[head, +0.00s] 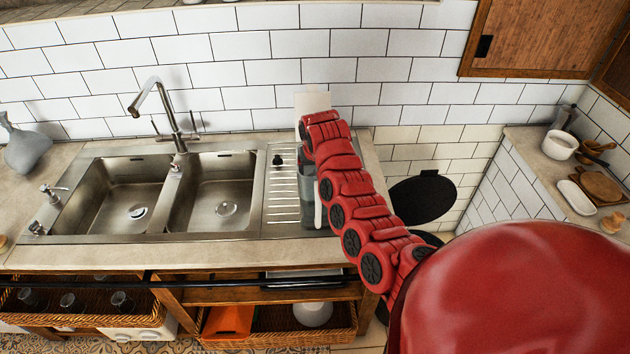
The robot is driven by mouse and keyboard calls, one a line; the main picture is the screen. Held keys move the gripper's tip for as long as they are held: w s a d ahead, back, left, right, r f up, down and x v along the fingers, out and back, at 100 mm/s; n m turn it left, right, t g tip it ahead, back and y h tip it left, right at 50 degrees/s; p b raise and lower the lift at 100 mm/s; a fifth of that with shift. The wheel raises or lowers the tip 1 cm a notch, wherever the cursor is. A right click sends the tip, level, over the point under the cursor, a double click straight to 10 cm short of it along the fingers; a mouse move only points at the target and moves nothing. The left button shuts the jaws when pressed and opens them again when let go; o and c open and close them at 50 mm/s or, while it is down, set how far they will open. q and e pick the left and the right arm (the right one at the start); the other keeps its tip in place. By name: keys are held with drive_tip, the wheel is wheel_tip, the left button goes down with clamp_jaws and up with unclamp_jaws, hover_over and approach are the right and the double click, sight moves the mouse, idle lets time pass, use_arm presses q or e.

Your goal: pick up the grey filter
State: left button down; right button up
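A grey object (307,200), which looks like the filter, stands on the ribbed metal drainboard (282,208) right of the sink. My red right arm partly covers it. The arm reaches in from the lower right, and its far end is over the right part of the drainboard, close to the grey object. My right gripper is mostly hidden behind the arm, so I cannot tell whether its fingers are open or touch the object. A narrow white part (318,214) shows along the object's right side. My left gripper is not in view.
A double sink (161,210) with a tall tap (168,115) lies to the left. A white upright item (312,102) stands near the tiled wall. A grey vase (27,150) is at far left. An open black bin lid (422,198) is right of the counter.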

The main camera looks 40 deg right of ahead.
drive_tip(key=shift+f, duration=0.3)
drive_tip(key=c, duration=1.2)
drive_tip(key=shift+r, duration=0.15)
